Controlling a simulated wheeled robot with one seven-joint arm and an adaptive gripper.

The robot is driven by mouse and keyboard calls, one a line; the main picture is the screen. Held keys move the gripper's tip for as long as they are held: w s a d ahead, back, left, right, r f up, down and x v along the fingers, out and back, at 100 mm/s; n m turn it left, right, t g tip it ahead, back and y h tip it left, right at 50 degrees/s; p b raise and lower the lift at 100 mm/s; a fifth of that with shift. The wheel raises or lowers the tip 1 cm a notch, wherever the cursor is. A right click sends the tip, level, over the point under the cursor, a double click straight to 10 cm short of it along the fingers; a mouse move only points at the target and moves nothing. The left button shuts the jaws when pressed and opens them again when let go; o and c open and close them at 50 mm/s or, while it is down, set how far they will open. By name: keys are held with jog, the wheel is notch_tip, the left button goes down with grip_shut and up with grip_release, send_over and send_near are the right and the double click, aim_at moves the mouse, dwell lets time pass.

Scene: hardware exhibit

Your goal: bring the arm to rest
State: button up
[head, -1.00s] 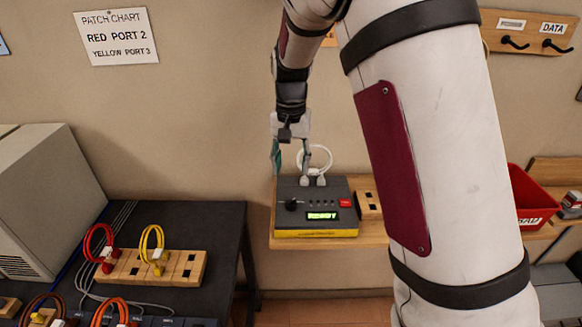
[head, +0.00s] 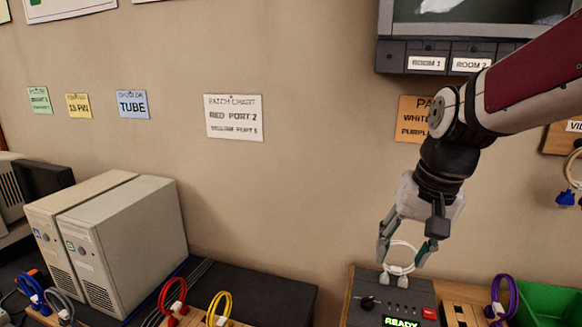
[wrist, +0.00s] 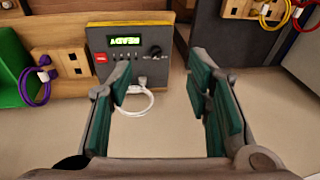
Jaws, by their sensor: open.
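My gripper (head: 405,250) hangs pointing down from my arm at the right of the head view. Its two teal-padded fingers are spread apart, and it also shows open in the wrist view (wrist: 165,85). A white cable loop (head: 401,257) stands behind or between the fingers in the head view, plugged into a dark grey tester box (head: 390,303) with a lit READY display. In the wrist view the white cable (wrist: 138,100) and the box (wrist: 127,45) lie beyond the fingertips. The fingers do not appear to grip the cable.
A purple cable (head: 502,296) on a wooden block and a green bin (head: 550,303) stand right of the box. Red (head: 172,296) and yellow (head: 218,308) cables sit at lower left, near beige computers (head: 125,235).

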jog(key=s+r+n+t+h, duration=0.1)
jog(key=s+r+n+t, duration=0.1)
jog(key=s, duration=1.4)
jog(key=shift+s+r+n+t, duration=0.15)
jog(key=shift+r+n+t, duration=0.25)
jog(key=shift+n+t, duration=0.15)
jog(key=shift+d, duration=0.1)
